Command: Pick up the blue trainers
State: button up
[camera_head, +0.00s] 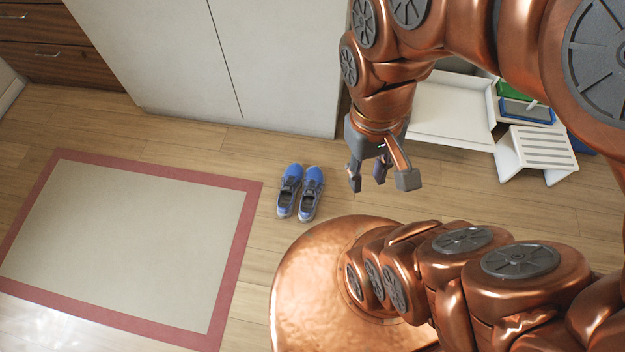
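The blue trainers (300,192) stand side by side on the wooden floor, near the middle of the head view. They are blue with grey parts and pale soles, and their toes point toward the cabinet. My gripper (381,184) hangs from my copper arm to the right of the trainers, fingers pointing down. Its fingers are spread apart with nothing between them. It looks apart from the trainers; its exact height above the floor is hard to tell.
A beige rug (125,245) with a red border lies left of the trainers. A white cabinet (235,60) stands behind them. A white stool (537,152) and a white tray-like piece (450,110) are at the right. Bare floor surrounds the trainers.

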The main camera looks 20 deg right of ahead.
aim_at(312, 178)
jog(key=u, duration=3.1)
jog(key=k, duration=1)
jog(key=z, duration=0.1)
